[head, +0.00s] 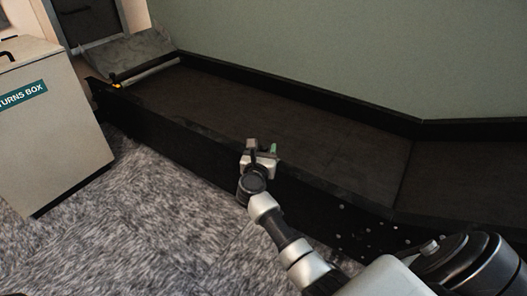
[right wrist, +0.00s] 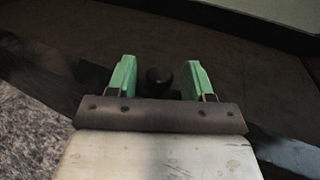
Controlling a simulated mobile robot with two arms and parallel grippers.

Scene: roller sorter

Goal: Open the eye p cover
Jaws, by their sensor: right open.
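My right gripper (head: 262,150) is over the near side wall of the conveyor. In the right wrist view its two green fingers (right wrist: 158,78) stand apart, open, with nothing gripped. A dark rounded knob-like shape (right wrist: 158,76) shows between them; I cannot tell whether it is part of my gripper. I cannot make out a cover marked as eye p. A small yellow-orange fitting (head: 116,82) sits on the wall at the conveyor's far left end; it is too small to tell what it is. My left gripper is not in view.
The dark conveyor bed (head: 235,108) is empty between black side walls (head: 165,137) and bends at the right. A pale roller (head: 150,73) and a grey sloped plate (head: 130,52) are at its left end. A returns box (head: 50,135) stands on the grey carpet (head: 130,225).

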